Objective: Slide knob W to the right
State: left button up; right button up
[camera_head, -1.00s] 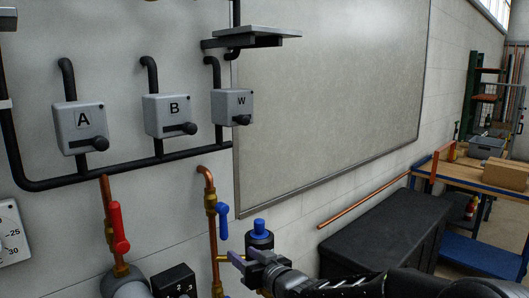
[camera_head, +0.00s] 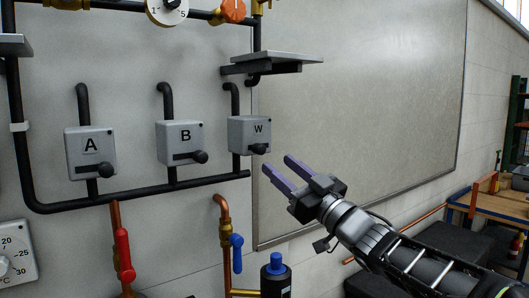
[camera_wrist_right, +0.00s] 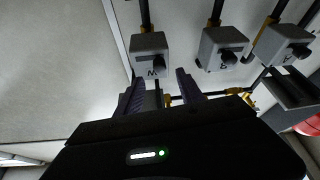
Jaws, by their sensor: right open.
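Knob W (camera_head: 258,149) is a black round knob on the lower front of the grey box marked W (camera_head: 249,132). In the head view it shows toward the box's right side. The right wrist view, turned upside down, also shows knob W (camera_wrist_right: 158,64) on its box (camera_wrist_right: 148,46). My right gripper (camera_head: 277,165) is open and empty, just right of and below box W, with its fingers pointing at the wall. In the right wrist view, knob W shows between and beyond the fingertips (camera_wrist_right: 157,76), apart from them. My left gripper is out of view.
Similar boxes A (camera_head: 90,152) and B (camera_head: 180,142) hang to the left. A grey shelf (camera_head: 272,64) juts out above W. Black pipe, a blue-handled valve (camera_head: 237,252) and a blue-topped cylinder (camera_head: 276,270) are below. A flat board (camera_head: 360,110) fills the wall at right.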

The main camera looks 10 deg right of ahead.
aim_at(263, 151)
jog(key=p+x, duration=0.2)
jog(key=x, duration=0.4)
jog(key=shift+r, duration=0.1)
jog(key=shift+w+a, duration=0.15)
jog(key=shift+w, duration=0.25)
jog(key=shift+c, duration=0.4)
grip_shut()
dwell(0.5)
